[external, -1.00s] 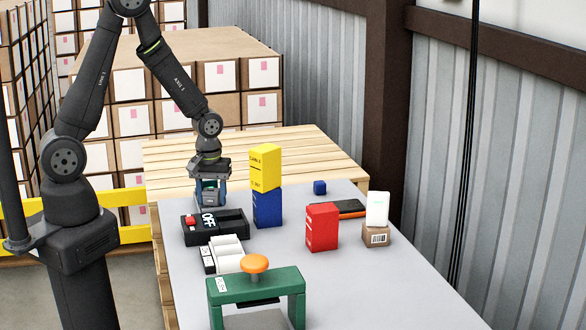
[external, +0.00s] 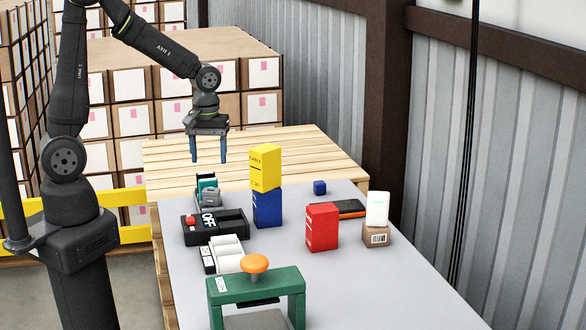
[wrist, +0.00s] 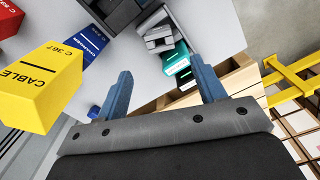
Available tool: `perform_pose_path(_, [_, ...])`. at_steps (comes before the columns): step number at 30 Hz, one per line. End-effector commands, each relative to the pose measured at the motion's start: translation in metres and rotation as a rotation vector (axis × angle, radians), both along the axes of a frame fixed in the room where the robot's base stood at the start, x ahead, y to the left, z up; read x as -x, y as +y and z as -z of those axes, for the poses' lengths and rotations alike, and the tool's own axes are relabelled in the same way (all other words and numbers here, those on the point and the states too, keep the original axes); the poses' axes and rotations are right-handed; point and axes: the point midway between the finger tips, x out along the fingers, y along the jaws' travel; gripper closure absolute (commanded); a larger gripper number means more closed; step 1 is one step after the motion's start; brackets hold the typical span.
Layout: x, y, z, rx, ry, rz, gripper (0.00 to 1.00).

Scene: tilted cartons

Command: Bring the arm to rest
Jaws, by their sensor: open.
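My gripper (external: 208,159) hangs open and empty above the far left part of the grey table (external: 350,285), fingers pointing down. In the wrist view its two blue fingers (wrist: 160,76) stand wide apart with nothing between them. Below it are a grey block-like item (external: 211,197) and a teal carton (external: 207,183), which also shows in the wrist view (wrist: 175,60). A clear gap separates them from my fingertips. A yellow carton (external: 264,168) stands on a blue carton (external: 267,209) to the right of my gripper.
A black tray (external: 232,222) marked OFF, white blocks (external: 228,250) and a green stand (external: 255,283) with an orange knob line the left side.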

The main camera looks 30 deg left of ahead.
Motion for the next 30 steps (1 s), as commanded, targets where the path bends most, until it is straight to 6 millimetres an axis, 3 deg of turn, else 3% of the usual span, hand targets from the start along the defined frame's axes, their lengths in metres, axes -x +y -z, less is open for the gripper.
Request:
perform_pose_path(11, [0.000,0.000,0.011,-0.002,0.003,0.000,0.37])
perform_pose_path(30, [0.000,0.000,0.105,-0.001,0.003,0.000,0.37])
